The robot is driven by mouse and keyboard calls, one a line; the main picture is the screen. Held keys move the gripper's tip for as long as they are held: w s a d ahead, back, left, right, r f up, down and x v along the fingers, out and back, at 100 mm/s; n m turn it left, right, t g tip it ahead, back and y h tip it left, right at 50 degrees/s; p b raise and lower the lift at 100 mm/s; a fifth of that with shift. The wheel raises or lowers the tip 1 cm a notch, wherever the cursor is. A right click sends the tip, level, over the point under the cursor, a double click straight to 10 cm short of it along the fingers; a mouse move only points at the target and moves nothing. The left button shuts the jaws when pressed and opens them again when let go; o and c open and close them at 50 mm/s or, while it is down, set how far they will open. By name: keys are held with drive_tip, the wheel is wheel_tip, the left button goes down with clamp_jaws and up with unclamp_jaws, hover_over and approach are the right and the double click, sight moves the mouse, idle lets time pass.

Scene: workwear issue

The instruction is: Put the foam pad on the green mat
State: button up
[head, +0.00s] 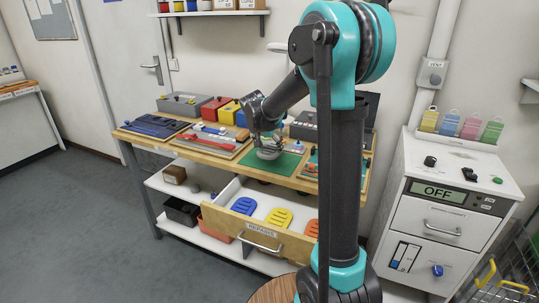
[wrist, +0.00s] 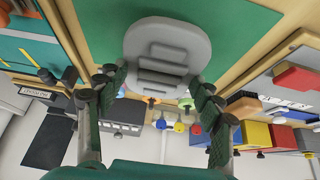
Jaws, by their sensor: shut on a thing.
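A grey ridged foam pad (wrist: 168,42) fills the top middle of the wrist view, its near end between my fingers. It also shows pale grey in the head view (head: 268,154), below my gripper (head: 266,140). My gripper (wrist: 158,82) is shut on the pad, one green-padded finger on each side. The green mat (head: 277,172) lies on the wooden bench, under the pad; in the wrist view the mat (wrist: 240,28) spreads around the pad's far end. Whether the pad touches the mat or hangs just above it, I cannot tell.
An open drawer (head: 263,236) below the bench holds blue, yellow and orange pads. A tray with red tools (head: 208,142) lies left of the mat, and another board (head: 312,168) lies right. Boxes (head: 217,110) line the bench's back. A white cabinet (head: 445,215) stands at the right.

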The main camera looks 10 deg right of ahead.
sight(268, 150)
drive_tip(key=shift+f, duration=1.8)
drive_tip(key=shift+f, duration=0.15)
drive_tip(key=o, duration=1.1)
drive_tip(key=shift+o, duration=0.2)
drive_tip(key=v, duration=1.2)
drive_tip(key=shift+r, duration=0.2)
